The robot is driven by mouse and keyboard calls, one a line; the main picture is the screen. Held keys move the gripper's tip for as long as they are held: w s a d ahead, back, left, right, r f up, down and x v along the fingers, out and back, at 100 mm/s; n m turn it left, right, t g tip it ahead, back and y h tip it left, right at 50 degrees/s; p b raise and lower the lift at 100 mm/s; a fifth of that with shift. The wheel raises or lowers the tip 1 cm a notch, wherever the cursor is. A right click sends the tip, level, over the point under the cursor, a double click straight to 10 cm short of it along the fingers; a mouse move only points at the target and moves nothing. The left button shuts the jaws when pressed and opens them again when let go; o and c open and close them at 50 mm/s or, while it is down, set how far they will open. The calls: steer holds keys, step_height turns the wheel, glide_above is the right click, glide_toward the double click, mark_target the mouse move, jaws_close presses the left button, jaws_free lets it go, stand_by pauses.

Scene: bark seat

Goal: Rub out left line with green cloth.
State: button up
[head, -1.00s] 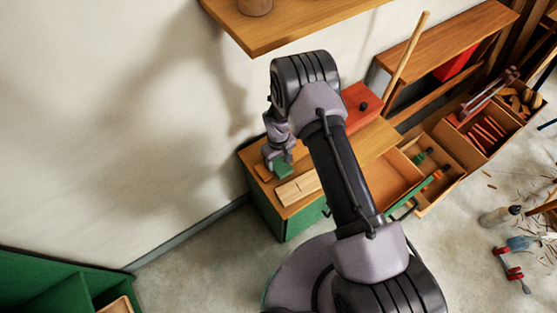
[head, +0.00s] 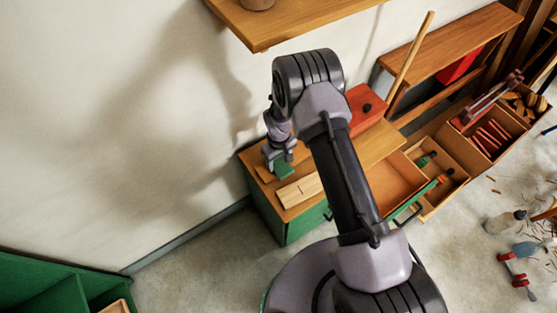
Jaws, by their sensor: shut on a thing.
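My gripper (head: 279,161) is at the left end of the wooden top of a green cabinet (head: 270,218). It is shut on a green cloth (head: 284,170), which hangs beneath the fingers at the level of the top. Pale wooden boards (head: 299,190) lie just in front of the cloth. A small brown piece (head: 264,174) lies to the left of the cloth. My arm hides part of the cabinet top.
A red box (head: 367,108) stands at the back right of the cabinet top. Open drawers (head: 392,187) with tools stick out to the right. A wooden shelf (head: 290,20) overhangs from the wall above. A long stick (head: 409,50) leans behind. Tools and shavings litter the floor at right.

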steer(key=shift+w+a+f+b, duration=0.3)
steer(key=shift+w+a+b, duration=0.2)
steer(key=shift+w+b, duration=0.2)
steer(key=shift+w+a+r, duration=0.1)
steer(key=shift+w+a, duration=0.05)
steer(key=shift+w, duration=0.05)
steer(key=shift+c, duration=0.6)
steer(key=shift+s+d+p, duration=0.25)
steer(key=shift+s+d, duration=0.2)
steer(key=shift+s, duration=0.15)
steer(key=shift+s+d+p, duration=0.2)
steer(key=shift+s+d, duration=0.2)
steer(key=shift+s, duration=0.2)
steer(key=shift+r, duration=0.1)
step_height(320, 180, up, 6)
steer(key=p, duration=0.4)
steer(key=shift+r, duration=0.1)
steer(key=shift+f, duration=0.25)
step_height(320, 180, down, 5)
steer(key=b, duration=0.4)
steer(key=shift+r+b, duration=0.2)
steer(key=shift+b, duration=0.1)
